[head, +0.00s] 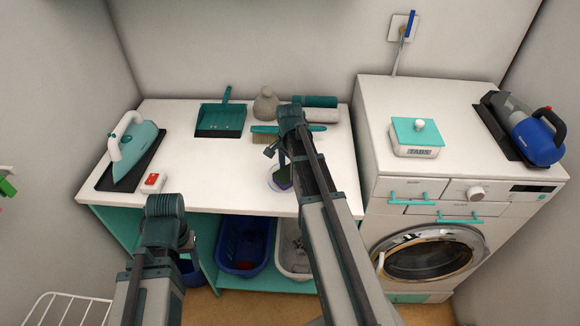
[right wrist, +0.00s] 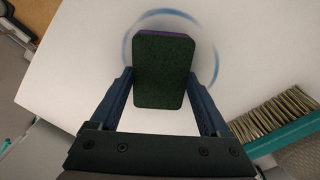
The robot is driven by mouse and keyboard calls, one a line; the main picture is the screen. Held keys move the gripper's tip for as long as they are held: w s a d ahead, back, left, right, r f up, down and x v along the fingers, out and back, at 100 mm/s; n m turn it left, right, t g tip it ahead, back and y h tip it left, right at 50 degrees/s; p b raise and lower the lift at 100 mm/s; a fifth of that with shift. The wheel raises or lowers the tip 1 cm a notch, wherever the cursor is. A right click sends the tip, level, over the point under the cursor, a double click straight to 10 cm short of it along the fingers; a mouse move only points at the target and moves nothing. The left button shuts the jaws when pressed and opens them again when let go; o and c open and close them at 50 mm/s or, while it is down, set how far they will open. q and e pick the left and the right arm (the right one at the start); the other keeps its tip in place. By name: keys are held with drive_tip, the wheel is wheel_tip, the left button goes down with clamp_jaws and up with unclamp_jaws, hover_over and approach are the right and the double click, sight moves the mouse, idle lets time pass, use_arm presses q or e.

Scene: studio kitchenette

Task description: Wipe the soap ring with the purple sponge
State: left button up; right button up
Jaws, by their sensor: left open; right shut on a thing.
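The purple sponge (right wrist: 165,70) shows its dark green face and a thin purple edge in the right wrist view; in the head view the sponge (head: 284,182) is partly behind my right arm. My right gripper (right wrist: 163,88) is shut on it, one finger at each side. The soap ring (right wrist: 130,38) is a blue circle on the white counter, partly hidden by the sponge and fingers. The sponge overlaps the ring; I cannot tell whether it touches the counter. My left gripper (head: 188,242) is open, low in front of the counter, mostly hidden by its own arm.
A brush (right wrist: 275,122) lies close to the ring. A dustpan (head: 221,120), a grey bottle (head: 265,104) and rolls (head: 318,114) stand behind. An iron (head: 136,139) and a red-switched box (head: 152,183) are at left. The counter's left middle is clear.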

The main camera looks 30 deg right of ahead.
sight(281, 174)
drive_tip(key=shift+s+a+f, duration=0.1)
drive_tip(key=shift+s+a, duration=0.3)
drive_tip(key=shift+s, duration=0.25)
drive_tip(key=shift+s, duration=0.1)
drive_tip(key=shift+s+a, duration=0.5)
drive_tip(key=shift+s, duration=0.3)
drive_tip(key=shift+s+a, duration=0.5)
drive_tip(key=shift+s, duration=0.3)
drive_tip(key=shift+w, duration=0.1)
drive_tip(key=shift+w+a, duration=0.45)
drive_tip(key=shift+a, duration=0.2)
drive_tip(key=shift+w+a, duration=0.2)
drive_tip(key=shift+a, duration=0.3)
drive_tip(key=shift+w+d, duration=0.25)
drive_tip(key=shift+w, duration=0.3)
drive_tip(key=shift+w+d, duration=0.2)
drive_tip(key=shift+w, duration=0.3)
drive_tip(key=shift+w+d, duration=0.6)
drive_tip(key=shift+w, duration=0.2)
